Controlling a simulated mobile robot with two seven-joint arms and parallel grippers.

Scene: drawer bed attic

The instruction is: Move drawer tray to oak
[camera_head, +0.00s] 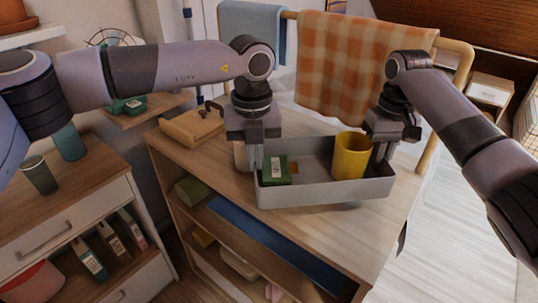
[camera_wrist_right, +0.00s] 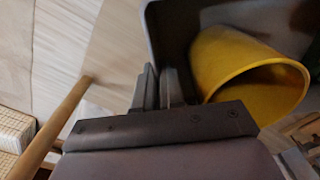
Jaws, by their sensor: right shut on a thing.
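The grey drawer tray (camera_head: 325,194) is level over the wooden top (camera_head: 210,155) of the shelf unit in the head view. I cannot tell whether it touches the top. It holds a green box (camera_head: 276,170) at its left and a yellow cup (camera_head: 351,156) at its right. My right gripper (camera_head: 382,148) is shut on the tray's right wall; the wrist view shows the tray wall (camera_wrist_right: 165,35) between the fingers and the yellow cup (camera_wrist_right: 245,75) close by. My left gripper (camera_head: 254,153) is at the tray's left end; its finger gap is unclear.
A tan wooden object (camera_head: 190,127) lies at the back left of the top. A pale item (camera_head: 241,155) is partly hidden behind my left gripper. An orange checked cloth (camera_head: 355,65) and a blue cloth (camera_head: 252,28) hang on the rail behind. A drawer cabinet (camera_head: 60,225) stands at the left.

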